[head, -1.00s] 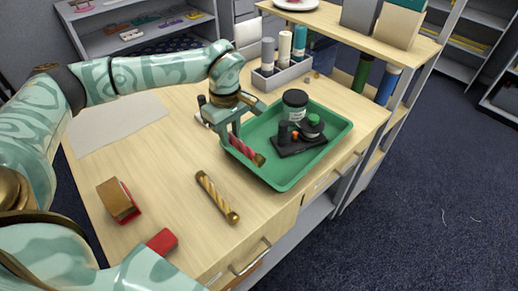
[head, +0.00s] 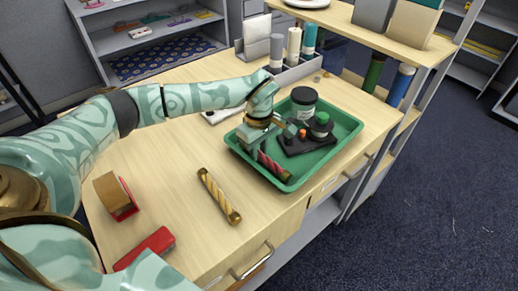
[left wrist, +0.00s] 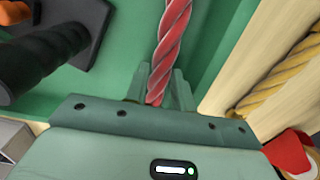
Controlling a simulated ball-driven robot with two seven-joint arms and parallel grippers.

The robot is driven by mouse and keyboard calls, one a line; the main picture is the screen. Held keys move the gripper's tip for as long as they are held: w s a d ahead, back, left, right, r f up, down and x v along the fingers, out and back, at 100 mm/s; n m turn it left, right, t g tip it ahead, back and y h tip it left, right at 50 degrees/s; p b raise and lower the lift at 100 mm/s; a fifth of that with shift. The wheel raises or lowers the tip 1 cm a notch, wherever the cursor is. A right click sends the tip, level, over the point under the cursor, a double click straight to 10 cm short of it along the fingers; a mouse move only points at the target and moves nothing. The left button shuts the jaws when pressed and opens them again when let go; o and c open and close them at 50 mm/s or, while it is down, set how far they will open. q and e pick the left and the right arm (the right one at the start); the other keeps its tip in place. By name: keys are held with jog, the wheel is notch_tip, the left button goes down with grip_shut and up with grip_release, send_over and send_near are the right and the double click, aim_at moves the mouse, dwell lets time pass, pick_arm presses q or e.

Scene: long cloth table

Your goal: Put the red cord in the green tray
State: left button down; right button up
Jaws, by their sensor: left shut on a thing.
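The red cord (head: 272,165) is a short twisted red piece with brassy ends. My left gripper (head: 262,154) is shut on it, inside the near-left part of the green tray (head: 338,145). The cord lies low by the tray floor; whether it touches the floor I cannot tell. In the left wrist view the red cord (left wrist: 170,45) runs up from between the fingers (left wrist: 160,90), with the green tray wall (left wrist: 238,45) to its right. My right gripper is not in view.
A yellow twisted cord (head: 219,196) lies outside on the table. A tape roll (head: 116,196) and a red object (head: 146,248) lie left. A grey rack (head: 292,72) stands behind.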

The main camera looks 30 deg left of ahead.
aim_at(259, 151)
pick_arm(q)
jog(key=c, duration=1.5)
grip_release()
jog(key=shift+o, duration=0.2)
notch_tip(259, 151, up, 12)
jog(key=p, duration=0.3)
